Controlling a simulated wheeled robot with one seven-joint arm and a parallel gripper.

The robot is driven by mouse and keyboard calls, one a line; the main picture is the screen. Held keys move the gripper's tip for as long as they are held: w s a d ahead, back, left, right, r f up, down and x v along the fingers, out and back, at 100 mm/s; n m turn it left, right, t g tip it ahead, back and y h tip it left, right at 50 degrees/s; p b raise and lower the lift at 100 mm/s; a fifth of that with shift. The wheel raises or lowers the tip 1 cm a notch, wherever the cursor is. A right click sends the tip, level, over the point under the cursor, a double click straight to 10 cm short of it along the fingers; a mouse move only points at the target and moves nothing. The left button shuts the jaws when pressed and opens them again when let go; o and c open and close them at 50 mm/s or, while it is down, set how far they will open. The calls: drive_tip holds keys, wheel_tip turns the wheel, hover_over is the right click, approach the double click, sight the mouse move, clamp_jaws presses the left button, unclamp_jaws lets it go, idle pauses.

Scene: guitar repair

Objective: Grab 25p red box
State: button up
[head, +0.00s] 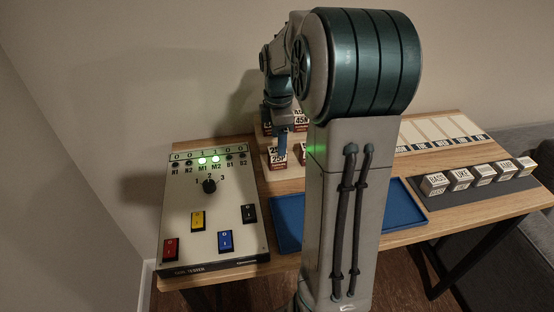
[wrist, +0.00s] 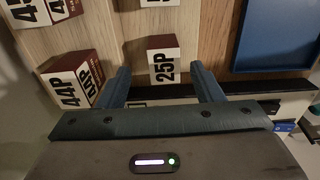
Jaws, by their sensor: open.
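In the wrist view my gripper (wrist: 160,80) is open, with one finger on each side of the 25p box and gaps between. Whether the fingers are level with it or above it is hard to tell. In the head view the box (head: 278,158) shows just below my gripper (head: 282,142), partly covered by a finger. My own arm hides much of the table's middle.
A 44P box (wrist: 75,78) stands close to the left finger in the wrist view, with other labelled boxes behind. A blue tray (head: 400,208) lies to the right. A switch panel (head: 212,238) is at left, and several white-labelled blocks (head: 483,175) at right.

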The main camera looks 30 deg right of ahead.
sight(277, 158)
drive_tip(key=f, duration=0.6)
drive_tip(key=shift+s+a+b, duration=0.2)
drive_tip(key=shift+a+b, duration=0.1)
drive_tip(key=shift+b, duration=0.1)
drive_tip(key=shift+r, duration=0.1)
drive_tip(key=c, duration=1.1)
